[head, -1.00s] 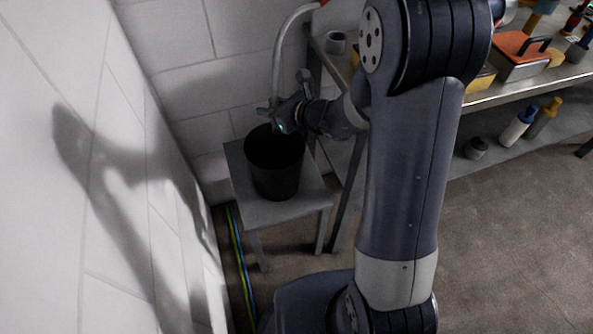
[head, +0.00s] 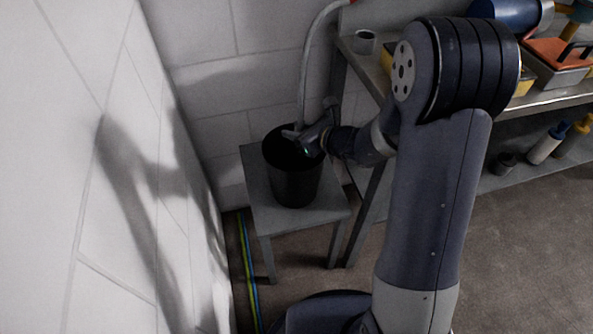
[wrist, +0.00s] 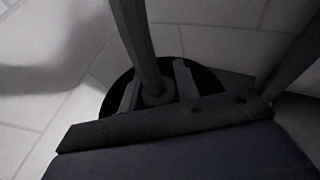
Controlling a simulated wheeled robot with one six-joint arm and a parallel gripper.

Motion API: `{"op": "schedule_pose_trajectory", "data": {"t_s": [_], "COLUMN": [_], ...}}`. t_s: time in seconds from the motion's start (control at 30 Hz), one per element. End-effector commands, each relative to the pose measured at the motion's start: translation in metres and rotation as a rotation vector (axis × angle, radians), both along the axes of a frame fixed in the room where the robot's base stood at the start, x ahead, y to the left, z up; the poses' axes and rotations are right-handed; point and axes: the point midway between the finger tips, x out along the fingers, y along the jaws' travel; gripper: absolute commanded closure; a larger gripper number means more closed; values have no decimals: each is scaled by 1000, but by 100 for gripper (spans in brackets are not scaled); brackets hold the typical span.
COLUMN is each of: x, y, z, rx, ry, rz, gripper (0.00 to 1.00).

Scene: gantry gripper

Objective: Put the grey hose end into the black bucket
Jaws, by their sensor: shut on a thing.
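The grey hose (head: 308,62) comes down from the upper right along the wall to my gripper (head: 300,141). My gripper is shut on the hose near its lower end, over the mouth of the black bucket (head: 293,188). In the wrist view the hose (wrist: 138,45) runs down between the two fingers (wrist: 157,86), with the bucket's dark opening (wrist: 205,80) behind them. The bucket stands upright on a small grey stool (head: 328,207). The hose's tip is hidden, and I cannot tell whether it is below the rim.
A metal workbench (head: 545,97) with tools and a grey cup (head: 365,42) stands to the right. A white block wall (head: 205,90) is close behind and to the left. Yellow, green and blue lines (head: 249,275) run along the floor by the wall.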

Motion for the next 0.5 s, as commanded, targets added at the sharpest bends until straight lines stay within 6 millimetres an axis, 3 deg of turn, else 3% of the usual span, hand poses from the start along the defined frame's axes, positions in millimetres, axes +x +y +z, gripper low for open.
{"op": "schedule_pose_trajectory", "data": {"t_s": [0.2,0.23,0.5], "x": [0,0,0], "y": [0,0,0], "z": [0,0,0], "rx": [1,1,1], "ry": [-1,-1,-1], "rz": [0,0,0], "gripper": [95,69,47]}}
